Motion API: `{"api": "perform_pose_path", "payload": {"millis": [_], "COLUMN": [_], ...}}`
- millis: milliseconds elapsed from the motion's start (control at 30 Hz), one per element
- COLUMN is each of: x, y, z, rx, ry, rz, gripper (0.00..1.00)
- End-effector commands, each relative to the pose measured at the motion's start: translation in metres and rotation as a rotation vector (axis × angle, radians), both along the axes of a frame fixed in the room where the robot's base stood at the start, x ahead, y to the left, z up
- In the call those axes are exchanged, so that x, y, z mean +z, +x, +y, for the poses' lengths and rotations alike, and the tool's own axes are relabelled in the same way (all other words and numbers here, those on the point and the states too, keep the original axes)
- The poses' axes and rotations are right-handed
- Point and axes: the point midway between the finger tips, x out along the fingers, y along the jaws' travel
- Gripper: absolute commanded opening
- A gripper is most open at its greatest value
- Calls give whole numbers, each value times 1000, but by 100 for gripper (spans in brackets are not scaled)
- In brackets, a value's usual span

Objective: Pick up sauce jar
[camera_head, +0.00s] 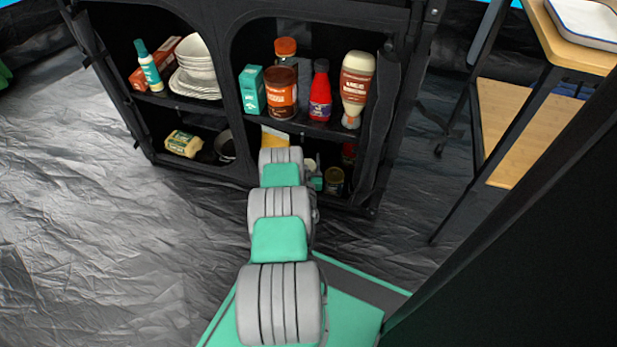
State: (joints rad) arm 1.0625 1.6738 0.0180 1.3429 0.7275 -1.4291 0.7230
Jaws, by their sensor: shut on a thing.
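My arm reaches forward into the lower right compartment of the black shelf unit (232,95). My gripper is hidden behind my own forearm, so its fingers and anything between them do not show. A small dark jar with a gold lid (334,182) stands in that compartment, just right of my arm. A larger brown-orange jar (281,92) stands on the shelf above, among bottles. I cannot tell which of these is the sauce jar, or whether it is another jar hidden behind my arm.
The upper right shelf holds a teal box (252,90), a red bottle (320,92) and a cream bottle (355,88). Bowls (195,60) stand upper left; a yellow pack (184,143) lies lower left. Shelf posts flank my arm. A wooden table (575,35) stands right. Floor at left is clear.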

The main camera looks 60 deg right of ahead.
Motion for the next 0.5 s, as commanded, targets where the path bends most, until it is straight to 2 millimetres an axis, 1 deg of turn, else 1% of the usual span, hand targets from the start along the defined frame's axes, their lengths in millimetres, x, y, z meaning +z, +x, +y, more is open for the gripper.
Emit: {"api": "perform_pose_path", "payload": {"millis": [33,67,500], "x": [0,0,-1], "y": [0,0,-1], "z": [0,0,0], "rx": [0,-1,-2], "ry": [0,0,1], "rz": [0,0,1], "gripper": [41,39,3]}}
